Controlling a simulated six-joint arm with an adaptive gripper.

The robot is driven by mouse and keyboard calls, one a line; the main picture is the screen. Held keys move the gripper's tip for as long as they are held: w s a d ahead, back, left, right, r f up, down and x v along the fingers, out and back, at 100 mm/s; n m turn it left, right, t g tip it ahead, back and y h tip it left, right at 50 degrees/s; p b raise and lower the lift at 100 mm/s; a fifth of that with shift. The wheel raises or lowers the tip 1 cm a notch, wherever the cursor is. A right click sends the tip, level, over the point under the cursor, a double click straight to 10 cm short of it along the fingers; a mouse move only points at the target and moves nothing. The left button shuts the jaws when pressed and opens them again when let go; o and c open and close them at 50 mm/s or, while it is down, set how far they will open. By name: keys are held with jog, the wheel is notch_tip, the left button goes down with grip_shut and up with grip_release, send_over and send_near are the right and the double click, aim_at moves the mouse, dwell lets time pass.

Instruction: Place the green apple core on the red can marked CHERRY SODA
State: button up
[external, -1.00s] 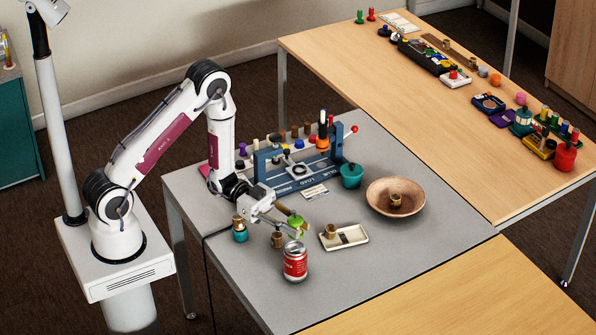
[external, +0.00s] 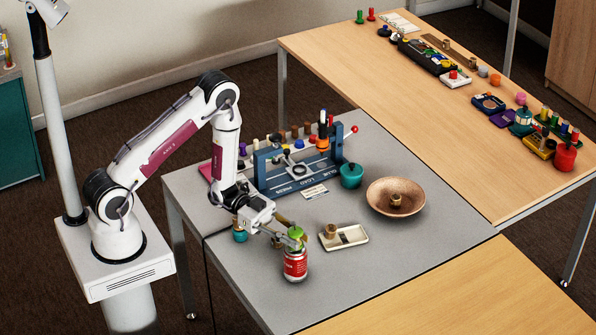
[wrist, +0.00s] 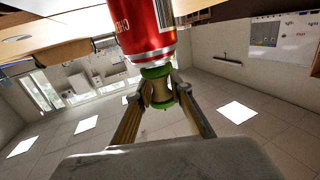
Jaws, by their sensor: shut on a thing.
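The red can (external: 295,267) stands upright near the front of the grey table; it also shows at the top of the wrist view (wrist: 145,32), where part of its lettering is visible. My gripper (external: 293,241) is over the can's top and shut on the green apple core (external: 296,232). In the wrist view the core (wrist: 160,88), with green ends and a pale brown waist, sits between my two fingers. Its end lies right at the can's top rim; I cannot tell whether they touch.
A cream tray (external: 360,238) with a brass piece is right of the can. A brown bowl (external: 412,203), a teal pot (external: 351,176) and a blue press (external: 265,175) stand farther back. A teal jar (external: 240,236) is left of my gripper. The table's front right is clear.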

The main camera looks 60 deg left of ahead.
jog(key=shift+f, duration=0.15)
grip_shut()
jog(key=o, duration=1.1)
grip_release()
jog(key=shift+a+r, duration=0.15)
jog(key=shift+r, duration=0.05)
jog(key=shift+v, duration=1)
jog(key=shift+s+a+r, duration=0.15)
jog(key=shift+a+r, duration=0.15)
jog(key=shift+r, duration=0.15)
notch_tip(320, 180, up, 6)
